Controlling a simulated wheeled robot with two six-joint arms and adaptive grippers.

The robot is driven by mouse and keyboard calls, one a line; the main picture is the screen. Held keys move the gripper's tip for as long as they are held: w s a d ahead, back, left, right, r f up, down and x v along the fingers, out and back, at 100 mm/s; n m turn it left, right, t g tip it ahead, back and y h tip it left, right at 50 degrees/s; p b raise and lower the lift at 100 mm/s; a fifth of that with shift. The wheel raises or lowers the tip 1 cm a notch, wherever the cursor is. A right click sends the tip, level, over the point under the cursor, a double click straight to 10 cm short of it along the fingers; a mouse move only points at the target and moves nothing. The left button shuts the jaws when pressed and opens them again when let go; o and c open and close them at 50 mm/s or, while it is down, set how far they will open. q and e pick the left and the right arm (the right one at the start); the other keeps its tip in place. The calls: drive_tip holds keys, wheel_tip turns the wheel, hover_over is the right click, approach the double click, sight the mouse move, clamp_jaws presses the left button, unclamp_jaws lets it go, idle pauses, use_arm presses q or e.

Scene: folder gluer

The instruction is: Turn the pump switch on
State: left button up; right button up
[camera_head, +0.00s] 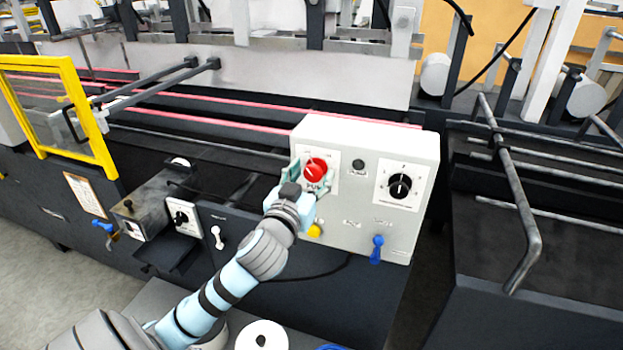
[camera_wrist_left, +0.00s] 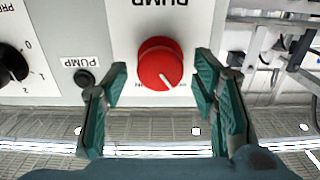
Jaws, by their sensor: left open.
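The pump switch is a red round knob (camera_head: 315,169) with a white pointer line, on a white label plate on the front of a light grey control box (camera_head: 340,225). In the left wrist view, which looks upside down, the knob (camera_wrist_left: 160,63) has its pointer line toward the lower right, and "PUMP" is printed on its plate. My left gripper (camera_head: 312,180) is at the knob and partly covers its plate. Its green fingers (camera_wrist_left: 160,80) are open, one on each side of the knob, with gaps showing. My right gripper is not in view.
A black dial (camera_head: 399,187) sits right of the knob, with a small dark pump lamp (camera_head: 358,164) between. A blue lever (camera_head: 376,250) and a yellow knob (camera_head: 314,231) are lower on the box. A yellow-framed guard (camera_head: 68,110) stands at left, dark bars (camera_head: 510,190) at right.

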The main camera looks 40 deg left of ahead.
use_arm(q)
drive_tip(key=shift+c, duration=0.4)
drive_tip(key=shift+w, duration=0.1)
drive_tip(key=c, duration=1.1)
drive_tip(key=shift+o, duration=0.2)
drive_tip(key=m+p, duration=0.3)
drive_tip(key=m, duration=0.1)
drive_tip(key=shift+r+p, duration=0.15)
drive_tip(key=shift+p, duration=0.25)
drive_tip(key=m+p, duration=0.2)
drive_tip(key=m, duration=0.1)
drive_tip(key=shift+d+m+p, duration=0.1)
drive_tip(key=shift+m+p, duration=0.25)
drive_tip(key=shift+m, duration=0.05)
drive_tip(key=m+p, duration=0.1)
drive_tip(key=m, duration=0.1)
drive_tip(key=shift+m+p, duration=0.3)
drive_tip(key=shift+f+m+p, duration=0.25)
drive_tip(key=shift+m+p, duration=0.15)
drive_tip(key=shift+m, duration=1.3)
